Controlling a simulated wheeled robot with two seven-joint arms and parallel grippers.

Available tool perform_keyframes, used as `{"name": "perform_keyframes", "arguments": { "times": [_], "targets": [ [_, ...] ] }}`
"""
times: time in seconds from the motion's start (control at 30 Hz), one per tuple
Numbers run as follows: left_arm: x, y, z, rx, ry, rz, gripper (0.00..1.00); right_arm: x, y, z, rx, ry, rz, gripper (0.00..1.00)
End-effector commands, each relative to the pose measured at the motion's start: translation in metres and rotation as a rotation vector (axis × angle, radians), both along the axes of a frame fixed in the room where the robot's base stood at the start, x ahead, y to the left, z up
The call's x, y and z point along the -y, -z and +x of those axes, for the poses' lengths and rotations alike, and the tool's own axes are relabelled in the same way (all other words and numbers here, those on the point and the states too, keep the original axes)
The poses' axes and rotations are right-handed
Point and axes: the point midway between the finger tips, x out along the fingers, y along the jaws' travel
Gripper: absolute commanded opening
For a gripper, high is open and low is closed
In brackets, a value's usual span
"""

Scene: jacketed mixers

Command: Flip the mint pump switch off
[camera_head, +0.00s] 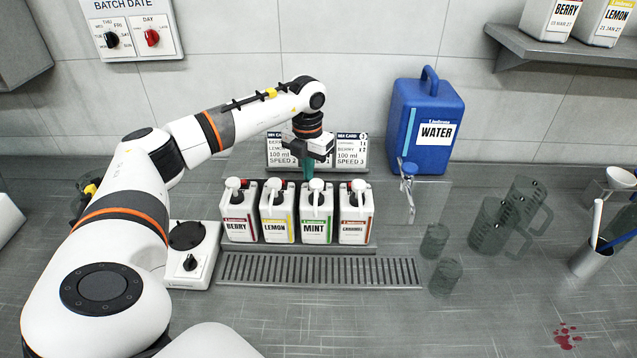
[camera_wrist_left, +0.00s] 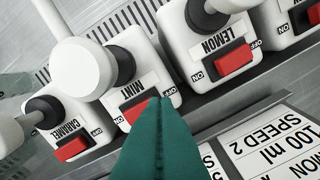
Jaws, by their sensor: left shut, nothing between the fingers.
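The mint pump bottle (camera_head: 315,215) is white with a green-edged MINT label and a white pump head. It stands third from the left in the row of pump bottles. In the left wrist view its red switch (camera_wrist_left: 139,108) sits on the housing beside the MINT label, between OFF and ON marks. I cannot tell for sure which way the switch is tipped. My left gripper (camera_head: 307,174) is shut and empty, behind the mint pump. In the wrist view its green fingertips (camera_wrist_left: 158,102) overlap the OFF side of the switch; contact is unclear. My right gripper is not in view.
The lemon bottle (camera_head: 276,213) and caramel bottle (camera_head: 354,215) stand close on either side, with red switches too. The berry bottle (camera_head: 239,213) is at the left end. Recipe cards (camera_head: 352,151) stand behind. A blue water container (camera_head: 424,115) is to the right.

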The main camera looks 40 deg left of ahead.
Motion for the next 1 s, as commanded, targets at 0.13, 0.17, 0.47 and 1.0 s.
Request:
{"name": "perform_keyframes", "arguments": {
  "times": [0.13,0.17,0.47,1.0],
  "targets": [
    [0.000,0.003,0.000,0.000,0.000,0.000,0.00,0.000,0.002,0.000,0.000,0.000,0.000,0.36],
    [0.000,0.003,0.000,0.000,0.000,0.000,0.00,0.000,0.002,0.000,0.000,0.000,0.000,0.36],
    [0.000,0.008,0.000,0.000,0.000,0.000,0.00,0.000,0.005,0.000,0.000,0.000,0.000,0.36],
    [0.000,0.011,0.000,0.000,0.000,0.000,0.00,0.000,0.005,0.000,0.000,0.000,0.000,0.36]
  ]
}}
